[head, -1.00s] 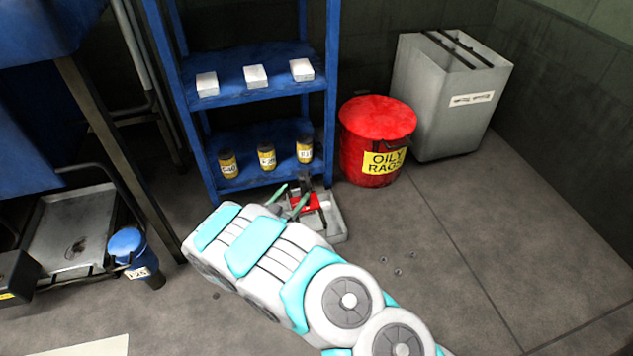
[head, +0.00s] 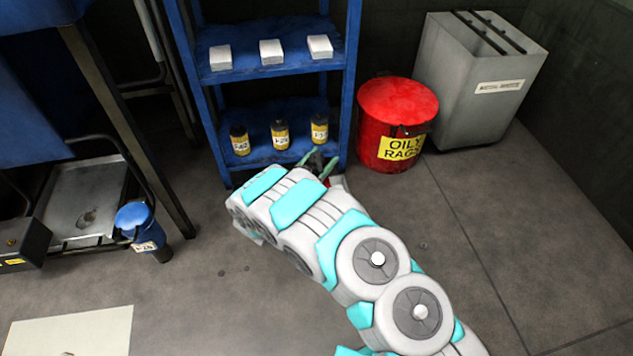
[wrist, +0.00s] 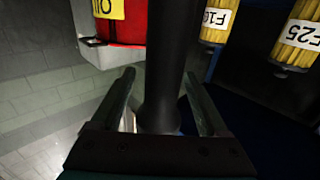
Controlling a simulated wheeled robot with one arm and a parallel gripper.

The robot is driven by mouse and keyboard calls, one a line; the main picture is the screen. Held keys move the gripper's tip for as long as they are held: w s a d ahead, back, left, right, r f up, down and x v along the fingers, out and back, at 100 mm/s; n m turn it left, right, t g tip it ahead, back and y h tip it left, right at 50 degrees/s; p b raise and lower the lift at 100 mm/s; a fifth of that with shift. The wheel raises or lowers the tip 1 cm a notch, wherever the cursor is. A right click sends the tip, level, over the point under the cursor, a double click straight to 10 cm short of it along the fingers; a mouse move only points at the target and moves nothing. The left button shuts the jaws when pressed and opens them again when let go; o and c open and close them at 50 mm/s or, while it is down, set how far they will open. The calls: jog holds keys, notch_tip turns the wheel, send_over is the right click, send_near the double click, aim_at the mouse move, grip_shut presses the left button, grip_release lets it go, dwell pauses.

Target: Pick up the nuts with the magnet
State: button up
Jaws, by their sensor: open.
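My gripper (head: 318,160) is open at the foot of the blue shelf, its green fingers apart. In the wrist view, my gripper (wrist: 160,75) has its fingers on either side of a dark upright rod (wrist: 172,40), which looks like the magnet tool's handle. I cannot tell whether they touch it. The rod's lower end is partly hidden by the gripper. A grey tray (head: 338,182) with something red beside my gripper is mostly hidden by my arm. A small nut-like object (head: 423,245) lies on the floor right of my arm; other nuts cannot be made out.
A red oily-rags bin (head: 397,105) and a grey waste bin (head: 465,95) stand right of the blue shelf (head: 270,150), which holds yellow-labelled bottles and white boxes. The floor at right is open.

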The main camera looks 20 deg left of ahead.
grip_shut()
dwell(0.7)
dwell(0.7)
